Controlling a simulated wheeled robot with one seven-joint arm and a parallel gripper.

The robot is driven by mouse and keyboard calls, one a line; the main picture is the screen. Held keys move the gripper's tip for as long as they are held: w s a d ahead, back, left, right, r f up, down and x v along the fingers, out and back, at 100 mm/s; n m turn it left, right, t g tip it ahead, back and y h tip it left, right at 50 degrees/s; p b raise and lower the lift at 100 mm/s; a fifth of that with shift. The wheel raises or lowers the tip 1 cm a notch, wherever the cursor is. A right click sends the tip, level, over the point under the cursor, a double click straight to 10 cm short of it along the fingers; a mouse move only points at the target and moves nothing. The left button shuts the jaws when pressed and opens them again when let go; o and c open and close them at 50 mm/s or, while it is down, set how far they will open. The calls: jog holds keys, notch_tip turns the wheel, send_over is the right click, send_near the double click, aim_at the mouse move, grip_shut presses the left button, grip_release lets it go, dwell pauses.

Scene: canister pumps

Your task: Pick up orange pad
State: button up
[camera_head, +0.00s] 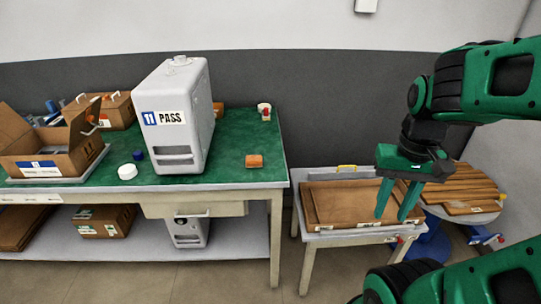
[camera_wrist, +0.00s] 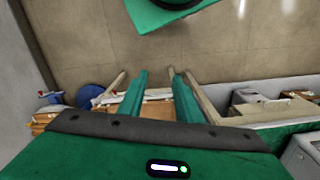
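An orange pad (camera_head: 254,161), small and block-like, lies on the green top of the workbench (camera_head: 232,174), near its right front edge. It is to the right of the large white canister (camera_head: 183,115). My gripper (camera_head: 395,214) points down over the low side table, well to the right of the pad and apart from it. Its two green fingers are spread with nothing between them. The wrist view also shows the open fingers (camera_wrist: 160,78); I cannot make out the pad there.
A red-and-white item (camera_head: 264,111) stands behind the pad. A white cap (camera_head: 127,172) and an open cardboard box (camera_head: 50,150) are on the left. The side table (camera_head: 308,174) holds a flat brown box (camera_head: 345,205). Bench top around the pad is clear.

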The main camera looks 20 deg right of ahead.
jog(key=shift+w+a, duration=0.25)
